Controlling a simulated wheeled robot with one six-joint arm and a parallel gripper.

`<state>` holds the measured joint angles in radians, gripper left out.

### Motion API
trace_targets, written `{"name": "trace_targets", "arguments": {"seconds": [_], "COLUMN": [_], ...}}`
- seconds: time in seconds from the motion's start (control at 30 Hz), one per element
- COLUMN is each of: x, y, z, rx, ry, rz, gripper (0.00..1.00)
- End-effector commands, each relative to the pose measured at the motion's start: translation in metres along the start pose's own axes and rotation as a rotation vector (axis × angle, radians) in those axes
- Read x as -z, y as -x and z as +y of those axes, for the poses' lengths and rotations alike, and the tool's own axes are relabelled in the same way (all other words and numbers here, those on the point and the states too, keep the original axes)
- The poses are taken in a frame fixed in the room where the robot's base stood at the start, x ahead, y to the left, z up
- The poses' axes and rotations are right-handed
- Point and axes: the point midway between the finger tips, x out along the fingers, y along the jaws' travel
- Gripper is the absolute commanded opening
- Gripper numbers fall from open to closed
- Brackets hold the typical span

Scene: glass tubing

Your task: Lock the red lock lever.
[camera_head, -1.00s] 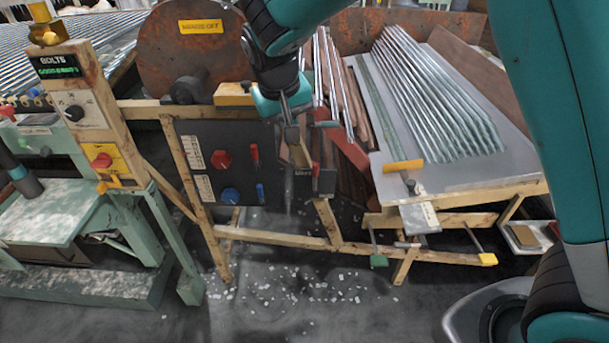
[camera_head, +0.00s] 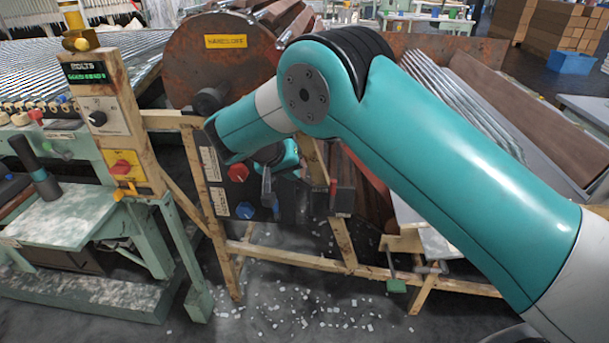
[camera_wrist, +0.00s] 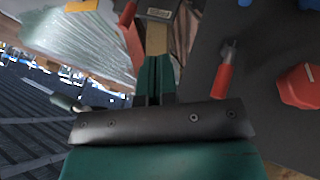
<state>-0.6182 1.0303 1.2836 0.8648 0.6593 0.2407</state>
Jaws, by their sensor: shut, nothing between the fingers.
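In the wrist view my gripper (camera_wrist: 155,66) is shut and empty, its dark green fingers together. A red lever (camera_wrist: 226,72) on the dark panel (camera_wrist: 200,65) lies to the right of the fingers, apart from them, beside a red knob (camera_wrist: 298,87). A second red lever (camera_wrist: 127,14) is at the upper left, by a small labelled box (camera_wrist: 160,14). The head view shows the red knob (camera_head: 238,172) and that second red lever (camera_head: 332,192). There my arm hides the panel's red lever and my fingertips. I cannot tell which lever is the lock lever.
A blue knob (camera_head: 245,211) and a blue lever (camera_head: 276,206) are lower on the panel. A wooden frame (camera_head: 300,262) holds the panel. Glass tubes (camera_head: 455,95) lie behind my arm. A control post (camera_head: 105,115) stands left.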

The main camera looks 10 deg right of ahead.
Motion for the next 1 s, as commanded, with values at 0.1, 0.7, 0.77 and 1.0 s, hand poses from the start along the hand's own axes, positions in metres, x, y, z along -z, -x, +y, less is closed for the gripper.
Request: {"name": "trace_targets", "arguments": {"seconds": [0.1,0.7,0.77,1.0], "x": [-0.001,0.0,-0.001,-0.001], "y": [-0.023,-0.103,-0.104,-0.105], "z": [0.001,0.033,0.034,0.035], "rx": [-0.003,0.0,0.001,0.002], "ry": [0.0,0.0,0.001,0.001], "rz": [-0.004,-0.002,-0.002,0.0], "gripper": [0.0,0.0,0.0,0.0]}}
